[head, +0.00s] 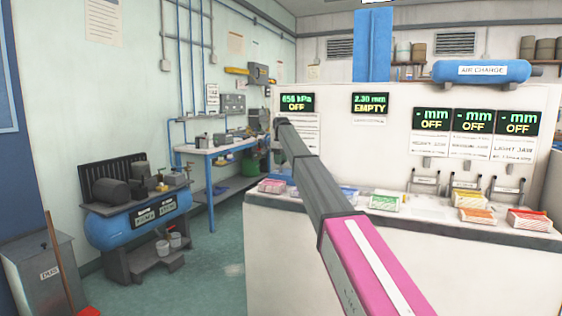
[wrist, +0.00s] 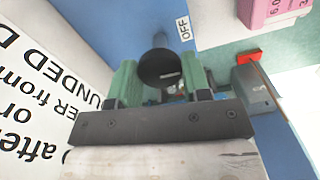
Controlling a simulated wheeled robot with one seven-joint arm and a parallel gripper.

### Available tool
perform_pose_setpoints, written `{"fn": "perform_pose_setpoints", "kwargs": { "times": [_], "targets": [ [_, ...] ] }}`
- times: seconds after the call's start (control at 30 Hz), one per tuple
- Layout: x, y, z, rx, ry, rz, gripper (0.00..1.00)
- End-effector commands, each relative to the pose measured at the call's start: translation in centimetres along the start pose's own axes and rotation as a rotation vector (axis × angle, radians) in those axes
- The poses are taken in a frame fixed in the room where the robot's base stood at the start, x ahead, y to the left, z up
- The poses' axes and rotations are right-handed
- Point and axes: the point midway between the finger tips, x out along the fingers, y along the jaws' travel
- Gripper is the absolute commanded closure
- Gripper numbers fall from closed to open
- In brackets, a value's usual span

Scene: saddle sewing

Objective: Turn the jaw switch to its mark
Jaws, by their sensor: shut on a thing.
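In the wrist view, my gripper (wrist: 158,82) has its two green fingers on either side of a round black knob (wrist: 160,66), shut on it. The knob, apparently the jaw switch, stands out from a blue surface (wrist: 105,35). A white OFF label (wrist: 183,28) is on that surface, just beyond the knob to the upper right. A small pale mark shows on the knob's dark face, too small to read. In the head view, my arm reaches to the left end of the white console (head: 400,155); the fingers and knob are too hidden there to make out.
A printed notice (wrist: 35,105) lies left of the gripper, and a grey box (wrist: 254,88) and red piece (wrist: 248,57) lie right. On the console, displays read 656 hPa OFF (head: 296,102) and 2.30 mm EMPTY (head: 370,104). Coloured boxes (head: 384,202) line its ledge.

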Motion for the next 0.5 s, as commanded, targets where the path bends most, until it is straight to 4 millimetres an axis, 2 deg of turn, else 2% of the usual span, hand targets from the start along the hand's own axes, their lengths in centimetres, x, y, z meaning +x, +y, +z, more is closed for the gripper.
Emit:
{"fn": "perform_pose_setpoints", "kwargs": {
  "times": [0.07,0.1,0.17,0.2,0.5],
  "targets": [
    [-0.05,0.00,-0.04,0.000,0.001,0.000,0.80],
    [-0.05,0.00,-0.04,0.000,0.001,0.000,0.53],
    [-0.04,0.00,-0.04,0.001,0.001,0.000,0.33],
    [-0.04,0.00,-0.04,0.001,0.001,0.000,0.30],
    [-0.12,0.01,-0.02,0.001,0.000,0.000,0.30]
  ]
}}
